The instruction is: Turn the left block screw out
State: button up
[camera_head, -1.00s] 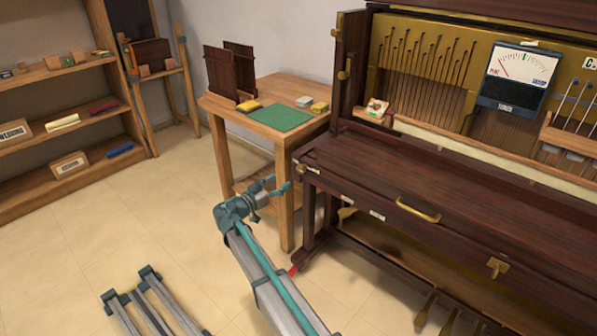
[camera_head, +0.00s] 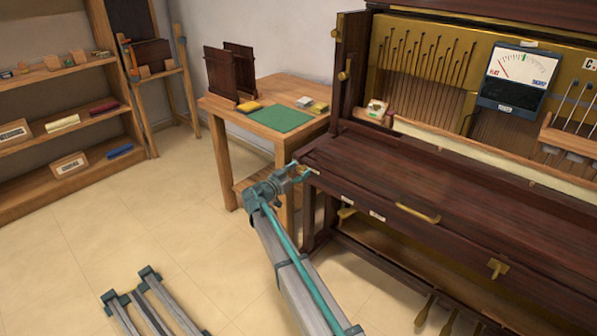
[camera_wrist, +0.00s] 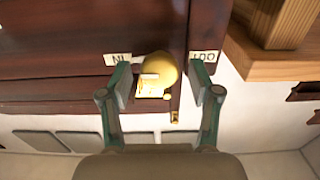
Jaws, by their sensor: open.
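In the wrist view a round brass screw head (camera_wrist: 160,69) sits at the edge of the dark wooden piano, between two pale labels. The label on the left (camera_wrist: 118,58) reads IN upside down, and the one on the right (camera_wrist: 204,56) reads OUT upside down. My gripper (camera_wrist: 164,84) is open, with one finger on each side of the screw head in the picture and gaps showing on both sides. In the head view my gripper (camera_head: 297,173) is at the left front corner of the piano (camera_head: 440,195); the screw is mostly hidden there.
A wooden side table (camera_head: 225,105) with a green mat (camera_head: 281,118) stands just behind and left of my gripper. Its wooden edge (camera_wrist: 275,62) shows close by at the right of the wrist view. Shelves (camera_head: 90,90) stand far left; the floor between is clear.

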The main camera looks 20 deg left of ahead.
jog(key=c, duration=1.1)
